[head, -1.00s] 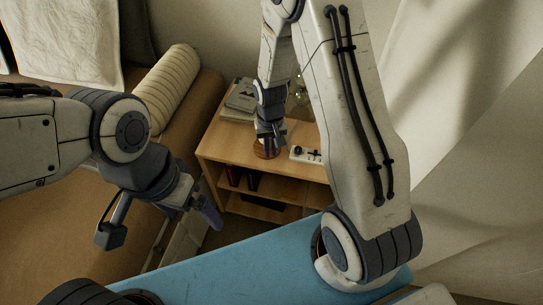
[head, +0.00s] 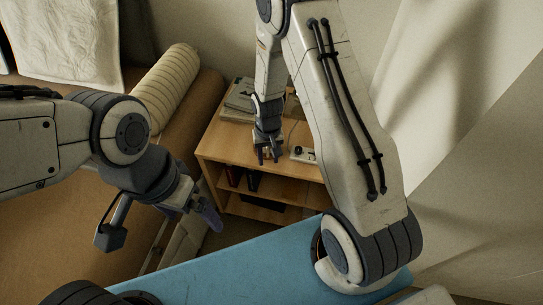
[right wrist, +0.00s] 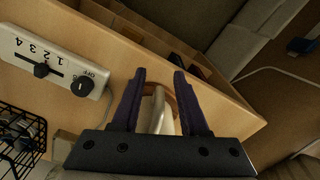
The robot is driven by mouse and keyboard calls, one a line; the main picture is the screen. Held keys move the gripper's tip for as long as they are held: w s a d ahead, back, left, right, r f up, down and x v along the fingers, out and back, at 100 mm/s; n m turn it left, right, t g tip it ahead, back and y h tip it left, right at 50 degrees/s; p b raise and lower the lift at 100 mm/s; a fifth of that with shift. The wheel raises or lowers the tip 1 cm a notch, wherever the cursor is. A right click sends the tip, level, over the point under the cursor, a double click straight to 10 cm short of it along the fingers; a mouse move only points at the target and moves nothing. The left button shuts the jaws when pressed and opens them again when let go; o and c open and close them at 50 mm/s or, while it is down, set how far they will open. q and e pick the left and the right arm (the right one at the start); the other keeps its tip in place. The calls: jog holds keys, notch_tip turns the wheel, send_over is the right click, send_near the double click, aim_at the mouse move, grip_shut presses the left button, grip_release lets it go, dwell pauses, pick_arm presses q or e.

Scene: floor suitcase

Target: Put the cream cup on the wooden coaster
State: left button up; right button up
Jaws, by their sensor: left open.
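The cream cup (right wrist: 160,115) shows in the right wrist view between the fingers of my right gripper (right wrist: 159,76), with small gaps beside it. Part of the brown wooden coaster (right wrist: 172,90) shows at the cup, just beyond it; I cannot tell whether they touch. In the head view my right gripper (head: 269,158) is over the front of the wooden shelf top, with its fingers apart; cup and coaster are hidden there. My left gripper (head: 203,208) is open and away to the left of the shelf, above the floor.
The wooden shelf (head: 225,150) holds a white switch box (head: 303,154), also in the right wrist view (right wrist: 50,60), and a stack of books (head: 238,100). A black wire basket (right wrist: 18,140) is near the gripper. A tan sofa (head: 190,110) stands left; a blue surface (head: 230,265) is in front.

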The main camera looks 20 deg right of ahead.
notch_tip(320, 180, up, 12)
jog(key=p, duration=0.2)
jog(key=s+a+r+n, duration=0.4)
jog(key=s+a+r, duration=0.4)
jog(key=a+r, duration=0.1)
jog(key=s+a+r+n, duration=0.1)
jog(key=s+r+n, duration=0.1)
jog(key=s, duration=0.5)
jog(key=s+a+r+n+y, duration=0.1)
jog(key=s+a+r+n, duration=0.1)
jog(key=s, duration=0.5)
jog(key=shift+s+r+n, duration=0.25)
jog(key=shift+r+n, duration=0.35)
jog(key=shift+r, duration=0.05)
notch_tip(320, 180, up, 14)
jog(key=p, duration=1.3)
jog(key=shift+w+f+p, duration=0.15)
jog(key=shift+f+p, duration=0.1)
jog(key=shift+p, duration=0.1)
